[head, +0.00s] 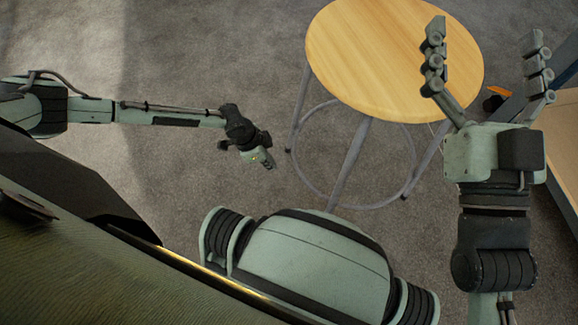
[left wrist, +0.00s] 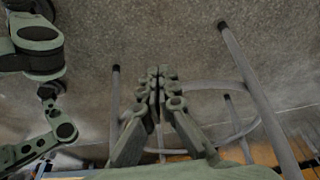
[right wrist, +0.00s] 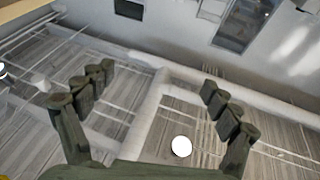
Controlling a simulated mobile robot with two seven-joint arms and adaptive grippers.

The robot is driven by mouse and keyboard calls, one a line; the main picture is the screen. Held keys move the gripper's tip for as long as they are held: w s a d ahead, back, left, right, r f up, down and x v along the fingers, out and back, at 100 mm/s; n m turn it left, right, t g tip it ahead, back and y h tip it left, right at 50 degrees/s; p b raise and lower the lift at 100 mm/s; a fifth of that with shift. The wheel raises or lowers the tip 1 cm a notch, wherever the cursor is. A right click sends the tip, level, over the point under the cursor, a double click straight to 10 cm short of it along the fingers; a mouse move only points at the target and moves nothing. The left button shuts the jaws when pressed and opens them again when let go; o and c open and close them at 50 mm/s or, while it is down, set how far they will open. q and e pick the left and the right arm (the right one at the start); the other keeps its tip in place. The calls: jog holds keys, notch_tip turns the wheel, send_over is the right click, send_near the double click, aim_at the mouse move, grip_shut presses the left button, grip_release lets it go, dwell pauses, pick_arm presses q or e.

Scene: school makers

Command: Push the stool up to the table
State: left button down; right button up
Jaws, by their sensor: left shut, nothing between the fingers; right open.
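The stool (head: 385,60) has a round, light wooden seat, grey metal legs and a foot ring, and stands on the carpet. My left gripper (head: 266,163) is shut and empty, low on the left side of the stool, apart from it in the head view. In the left wrist view its closed fingers (left wrist: 158,72) show in front of the stool's legs (left wrist: 252,90) and ring. My right gripper (head: 485,38) is open and empty, with one finger overlapping the seat's right edge; contact cannot be told. A light wooden surface (head: 562,135), possibly the table, is partly visible at the right edge.
Grey carpet (head: 200,50) is clear left of the stool. The right wrist view shows pale walls and slatted surfaces beyond my open fingers (right wrist: 156,78).

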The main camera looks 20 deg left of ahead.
pick_arm(q)
jog(key=w+d+f+b, duration=0.1)
jog(key=w+d+f, duration=0.2)
jog(key=d+f, duration=0.1)
jog(key=shift+d+f+b, duration=0.3)
jog(key=shift+f+b, duration=0.1)
pick_arm(e)
jog(key=shift+s+d+r+t+y, duration=0.15)
jog(key=shift+s+d+r+t, duration=0.15)
jog(key=shift+r+t, duration=0.35)
jog(key=shift+s+d+r+t+y, duration=0.1)
jog(key=shift+s+d+r+t, duration=0.2)
jog(key=shift+r+t, duration=0.35)
jog(key=shift+s+d+r+t+y, duration=0.25)
jog(key=shift+r+t, duration=0.25)
jog(key=shift+r, duration=0.3)
